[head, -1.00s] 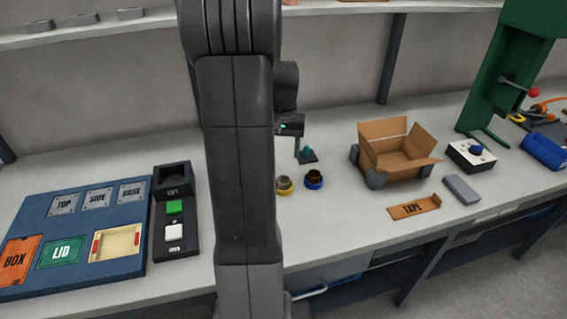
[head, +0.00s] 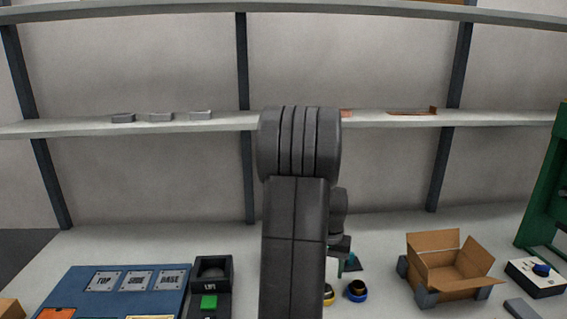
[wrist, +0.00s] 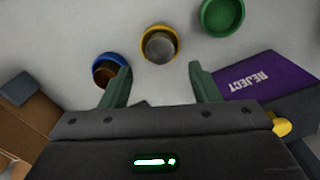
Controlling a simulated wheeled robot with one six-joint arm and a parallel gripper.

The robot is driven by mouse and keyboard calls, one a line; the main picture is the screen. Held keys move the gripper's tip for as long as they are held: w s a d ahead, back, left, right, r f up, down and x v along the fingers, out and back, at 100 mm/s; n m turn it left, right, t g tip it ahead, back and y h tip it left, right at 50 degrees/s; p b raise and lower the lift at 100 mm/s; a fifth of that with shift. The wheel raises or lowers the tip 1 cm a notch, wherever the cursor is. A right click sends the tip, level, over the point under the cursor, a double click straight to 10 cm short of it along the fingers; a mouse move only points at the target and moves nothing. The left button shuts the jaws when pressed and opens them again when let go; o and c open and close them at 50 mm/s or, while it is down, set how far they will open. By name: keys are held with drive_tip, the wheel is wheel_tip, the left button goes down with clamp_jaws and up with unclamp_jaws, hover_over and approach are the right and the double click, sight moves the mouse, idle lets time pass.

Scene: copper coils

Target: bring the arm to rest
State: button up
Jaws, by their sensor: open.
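My gripper (wrist: 158,84) is open in the wrist view, with its two green fingers apart and nothing held between them. It hangs over the workbench (head: 225,235), above and near several round coloured holders. A yellow-rimmed holder with a grey metal piece (wrist: 160,44) lies just beyond the fingertips. A blue-rimmed holder with a copper-coloured piece (wrist: 106,68) is by the left finger and partly hidden by it. A green round holder (wrist: 222,15) is at the top right. In the head view my arm stands upright in the middle and hides part of the bench.
An open cardboard box (head: 448,270) stands on the bench to the right, with a green press (head: 545,205) beyond it. A blue label board (head: 170,283) and a black button panel (head: 211,290) are at left. A purple REJECT mat (wrist: 245,75) is near my gripper. A shelf (head: 225,122) runs behind.

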drive_tip(key=shift+f, duration=2.3)
